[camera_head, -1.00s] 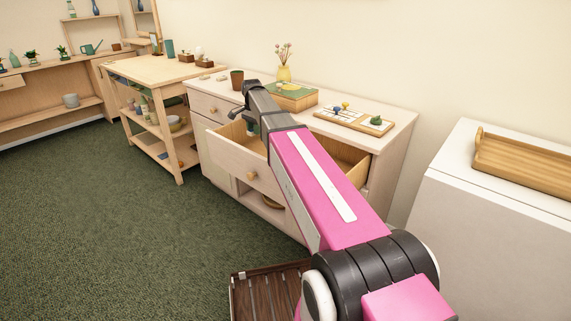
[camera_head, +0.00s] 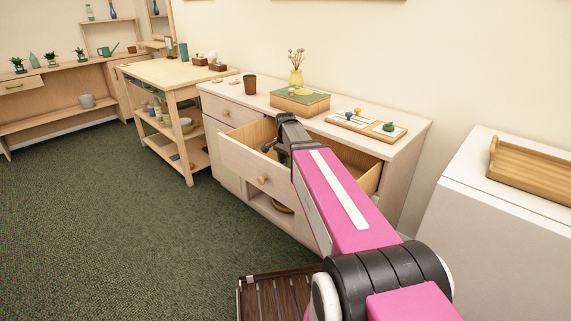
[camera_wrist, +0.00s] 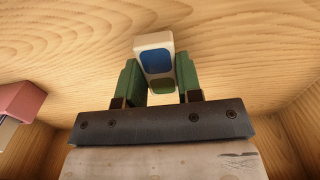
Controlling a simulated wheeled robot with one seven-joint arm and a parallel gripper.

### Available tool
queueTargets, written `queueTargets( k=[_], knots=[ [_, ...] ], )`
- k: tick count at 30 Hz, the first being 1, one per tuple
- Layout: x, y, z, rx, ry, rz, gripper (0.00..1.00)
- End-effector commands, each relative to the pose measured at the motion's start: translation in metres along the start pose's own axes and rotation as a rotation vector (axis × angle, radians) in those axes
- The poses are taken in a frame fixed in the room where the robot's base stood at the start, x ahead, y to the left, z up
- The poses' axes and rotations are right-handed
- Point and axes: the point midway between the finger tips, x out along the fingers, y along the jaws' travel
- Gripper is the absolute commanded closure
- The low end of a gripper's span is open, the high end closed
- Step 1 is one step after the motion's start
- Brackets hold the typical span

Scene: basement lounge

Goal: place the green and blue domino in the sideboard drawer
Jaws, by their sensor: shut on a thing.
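The domino (camera_wrist: 154,62) is a white block with a blue patch and a green patch, seen in the wrist view. My gripper (camera_wrist: 158,78) is shut on it, one green finger on each side. The sideboard drawer (camera_head: 250,166) is pulled open, and my gripper is inside it. The wrist view shows the pale wooden drawer floor (camera_wrist: 60,52) behind the domino. I cannot tell whether the domino touches that floor. In the head view, the domino is not discernible and my arm covers part of the drawer.
A pink and white object (camera_wrist: 18,102) lies at the left inside the drawer. The sideboard top (camera_head: 330,103) carries a brown cup (camera_head: 250,85), a green-topped box (camera_head: 299,101) with a vase, and a board game tray (camera_head: 366,126). A slatted wooden piece (camera_head: 275,294) stands below.

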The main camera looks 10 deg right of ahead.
Motion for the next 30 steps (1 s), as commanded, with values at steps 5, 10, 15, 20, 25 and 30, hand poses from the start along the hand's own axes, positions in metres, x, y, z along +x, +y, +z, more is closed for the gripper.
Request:
queueTargets(
  k=[5, 10, 15, 20, 25, 30],
  knots=[
    [0.015, 0.0, 0.0, 0.0, 0.0, 0.0, 0.9],
    [0.015, 0.0, 0.0, 0.0, 0.0, 0.0, 0.9],
    [0.018, 0.0, 0.0, 0.0, 0.0, 0.0, 0.9],
    [0.018, 0.0, 0.0, 0.0, 0.0, 0.0, 0.42],
    [0.018, 0.0, 0.0, 0.0, 0.0, 0.0, 0.42],
    [0.011, 0.0, 0.0, 0.0, 0.0, 0.0, 0.42]
  ],
)
